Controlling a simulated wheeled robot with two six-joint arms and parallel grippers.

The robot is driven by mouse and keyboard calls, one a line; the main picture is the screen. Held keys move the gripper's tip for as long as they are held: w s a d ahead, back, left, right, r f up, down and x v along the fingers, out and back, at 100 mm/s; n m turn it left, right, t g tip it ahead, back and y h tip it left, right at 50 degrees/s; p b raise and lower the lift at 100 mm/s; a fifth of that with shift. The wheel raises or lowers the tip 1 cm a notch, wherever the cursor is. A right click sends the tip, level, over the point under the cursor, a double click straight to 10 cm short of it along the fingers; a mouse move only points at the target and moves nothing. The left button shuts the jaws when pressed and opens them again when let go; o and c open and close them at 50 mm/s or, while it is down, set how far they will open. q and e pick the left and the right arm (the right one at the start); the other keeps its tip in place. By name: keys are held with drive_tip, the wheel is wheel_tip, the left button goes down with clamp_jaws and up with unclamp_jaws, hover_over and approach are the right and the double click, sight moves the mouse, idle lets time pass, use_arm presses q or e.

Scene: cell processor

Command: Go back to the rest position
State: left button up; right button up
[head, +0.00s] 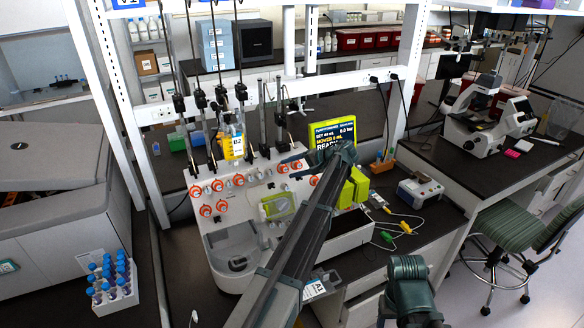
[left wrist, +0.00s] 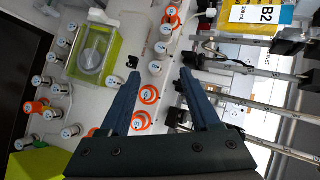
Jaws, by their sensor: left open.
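My left arm reaches up across the cell processor (head: 222,225) in the head view. My left gripper (head: 284,167) is open, its dark blue fingers pointing left over the upper part of the white panel. In the left wrist view my left gripper (left wrist: 159,74) has its two fingers spread with nothing between them; the panel with orange ring valves (left wrist: 149,94) lies beyond them. My right gripper is out of view; only a dark green part that looks like my other arm shows at the bottom of the head view.
A bag labelled B2 (head: 236,146) hangs left of the gripper among poles; it also shows in the left wrist view (left wrist: 264,14). A rack of blue-capped tubes (head: 112,285) is at lower left.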

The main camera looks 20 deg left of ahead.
use_arm(q)
drive_tip(key=s+d+f+m+h+b, duration=0.1)
drive_tip(key=s+d+f+h+b, duration=0.2)
drive_tip(key=s, duration=1)
drive_tip(key=s+d+f+m+h+b, duration=0.1)
drive_tip(key=s+d+f+h+b, duration=0.3)
drive_tip(key=s+d+f, duration=0.9)
drive_tip(key=s+d+f+m+h+b, duration=0.2)
drive_tip(key=s+d+f+b, duration=0.6)
drive_tip(key=s+d, duration=0.5)
drive_tip(key=d+f+h, duration=0.1)
drive_tip(key=d, duration=0.1)
drive_tip(key=shift+d+f+h, duration=0.3)
drive_tip(key=shift+d, duration=0.05)
